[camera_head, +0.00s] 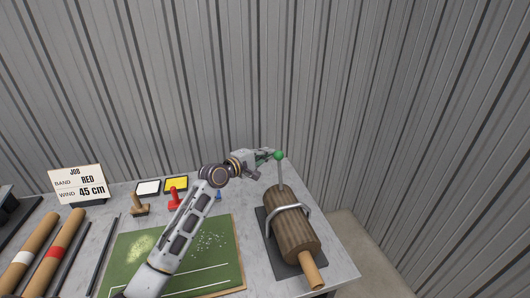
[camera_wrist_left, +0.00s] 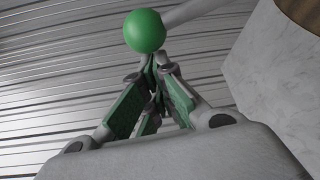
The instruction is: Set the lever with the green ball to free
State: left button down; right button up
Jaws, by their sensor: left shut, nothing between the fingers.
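The lever (camera_head: 280,172) is a thin pale rod that stands nearly upright at the far end of a brown roller. Its green ball (camera_head: 279,155) is at the top. My left gripper (camera_head: 268,155) is shut and empty, with its fingertips close to the left side of the ball. In the left wrist view the green ball (camera_wrist_left: 145,31) sits just beyond the shut fingertips (camera_wrist_left: 158,68), and the rod (camera_wrist_left: 195,10) runs off to the upper right. I cannot tell whether the fingers touch the ball. No free mark is readable. My right gripper is not in view.
The brown roller (camera_head: 291,228) lies under a metal hoop on a dark plate (camera_head: 264,232). A green turf board (camera_head: 228,258), stamps (camera_head: 174,198), ink pads (camera_head: 148,187), a job sign (camera_head: 78,184) and banded rolls (camera_head: 62,245) are to the left. A corrugated wall rises behind.

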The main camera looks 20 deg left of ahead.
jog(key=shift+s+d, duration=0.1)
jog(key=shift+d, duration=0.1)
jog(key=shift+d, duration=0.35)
pick_arm(q)
jog(key=shift+s+d, duration=0.1)
jog(key=shift+s, duration=0.05)
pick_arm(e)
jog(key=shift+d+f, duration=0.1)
